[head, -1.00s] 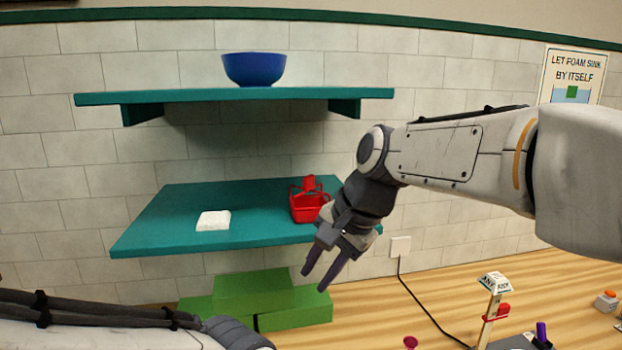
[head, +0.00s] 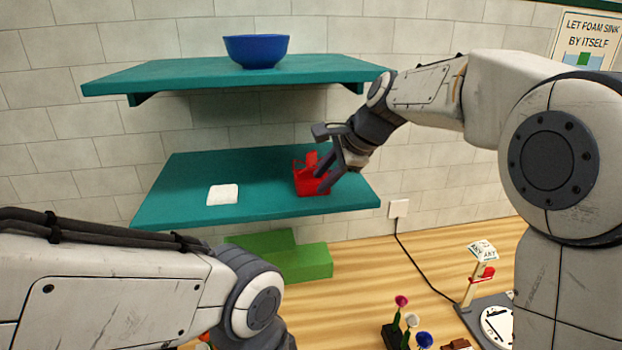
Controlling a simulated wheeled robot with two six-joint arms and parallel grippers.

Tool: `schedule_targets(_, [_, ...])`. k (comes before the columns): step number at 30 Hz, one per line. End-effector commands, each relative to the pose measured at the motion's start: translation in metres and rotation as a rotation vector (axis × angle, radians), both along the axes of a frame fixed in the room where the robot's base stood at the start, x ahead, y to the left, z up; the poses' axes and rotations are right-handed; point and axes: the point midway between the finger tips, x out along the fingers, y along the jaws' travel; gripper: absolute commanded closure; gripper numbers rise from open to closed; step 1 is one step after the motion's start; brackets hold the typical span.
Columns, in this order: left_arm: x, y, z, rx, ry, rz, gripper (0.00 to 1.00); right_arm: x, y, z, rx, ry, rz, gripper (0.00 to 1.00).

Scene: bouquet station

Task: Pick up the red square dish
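The red square dish (head: 313,188) sits on the right part of the lower teal shelf (head: 180,209). Something red stands up at its back, and its shape is partly hidden. My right gripper (head: 320,182) reaches in from the right, with its dark fingers spread apart over the dish and covering its right side. Whether the fingers touch the dish is not clear. My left arm crosses the lower left, and its gripper is out of the picture.
A white square item (head: 223,195) lies left of the dish. A blue bowl (head: 256,51) stands on the upper shelf (head: 140,79), which overhangs the lower one. Green blocks (head: 300,263) lie below. Small flowers in a dark holder (head: 392,337) and a small sign stand (head: 470,290) are on the wooden table.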

Motion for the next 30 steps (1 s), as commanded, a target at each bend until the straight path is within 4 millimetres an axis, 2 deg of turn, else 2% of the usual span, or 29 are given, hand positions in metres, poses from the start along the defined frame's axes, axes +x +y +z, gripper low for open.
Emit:
schedule_targets(1, [0.0, 0.0, 0.007, 0.0, 0.0, -0.001, 0.5, 0.002, 0.004, -0.004, -0.001, 0.004, 0.002, 0.68])
schedule_targets(6, [0.0, 0.0, 0.01, 0.0, 0.0, -0.002, 0.5, 0.009, 0.01, -0.017, 0.0, 0.0, 0.0, 0.68])
schedule_targets(12, [0.0, 0.0, 0.009, 0.0, 0.0, -0.002, 0.5, 0.009, 0.01, -0.018, 0.0, -0.001, 0.001, 0.68])
schedule_targets(13, [0.0, 0.0, 0.009, 0.0, 0.0, -0.002, 0.5, 0.009, 0.01, -0.018, 0.0, -0.001, 0.001, 0.72])
schedule_targets(15, [0.0, 0.0, 0.009, 0.0, 0.0, -0.002, 0.5, 0.009, 0.01, -0.018, 0.0, -0.001, 0.001, 0.98])
schedule_targets(16, [0.0, 0.0, 0.009, 0.0, 0.0, -0.002, 0.5, 0.009, 0.01, -0.018, 0.0, -0.001, 0.001, 1.0])
schedule_targets(30, [0.0, 0.0, 0.009, 0.0, 0.0, -0.001, 0.5, 0.009, 0.01, -0.018, -0.001, -0.002, 0.0, 1.0])
